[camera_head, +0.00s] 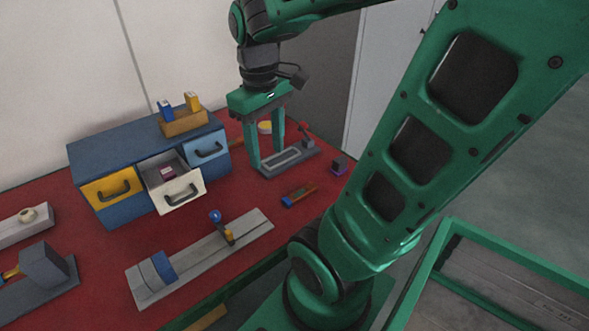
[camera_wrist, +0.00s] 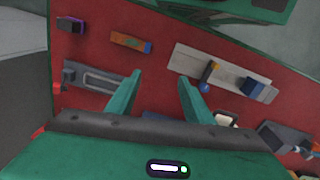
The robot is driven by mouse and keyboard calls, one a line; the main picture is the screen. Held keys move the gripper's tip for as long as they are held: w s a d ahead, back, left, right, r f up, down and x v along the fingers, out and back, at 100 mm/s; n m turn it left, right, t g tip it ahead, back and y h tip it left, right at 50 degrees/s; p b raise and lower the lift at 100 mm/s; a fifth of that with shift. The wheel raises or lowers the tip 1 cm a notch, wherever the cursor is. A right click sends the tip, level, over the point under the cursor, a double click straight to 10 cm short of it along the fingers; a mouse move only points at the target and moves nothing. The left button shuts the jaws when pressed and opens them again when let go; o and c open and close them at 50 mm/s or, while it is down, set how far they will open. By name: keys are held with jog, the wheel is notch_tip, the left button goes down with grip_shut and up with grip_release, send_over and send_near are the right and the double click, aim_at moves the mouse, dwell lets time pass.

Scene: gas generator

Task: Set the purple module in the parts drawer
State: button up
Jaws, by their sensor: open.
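A small dark purple module (camera_head: 339,163) sits on the red table near its right edge; in the wrist view it lies at the upper left (camera_wrist: 70,25). The white-fronted drawer (camera_head: 181,192) in the middle of the blue cabinet is pulled open. A small pink-and-white item (camera_head: 168,172) lies inside it. My gripper (camera_head: 267,158) is open and empty, pointing down above the table near a grey slotted fixture. The wrist view shows its spread fingers (camera_wrist: 160,78) with nothing between them. The purple module is apart from my gripper.
The blue cabinet (camera_head: 120,150) also has a yellow drawer (camera_head: 108,188) and a blue drawer (camera_head: 207,150), both shut. An orange holder (camera_head: 184,122) stands on top. The grey slotted fixture (camera_head: 289,160), an orange-and-blue part (camera_head: 299,194) and a long grey rail fixture (camera_head: 200,258) occupy the table.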

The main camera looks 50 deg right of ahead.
jog(key=s+d+f+m, duration=0.1)
jog(key=s+f+m, duration=0.2)
jog(key=s+m, duration=0.3)
jog(key=shift+s+d+f, duration=0.25)
jog(key=shift+s+d, duration=0.05)
jog(key=shift+s, duration=0.8)
jog(key=shift+w, duration=0.15)
jog(key=shift+w+f, duration=0.25)
jog(key=shift+w, duration=0.2)
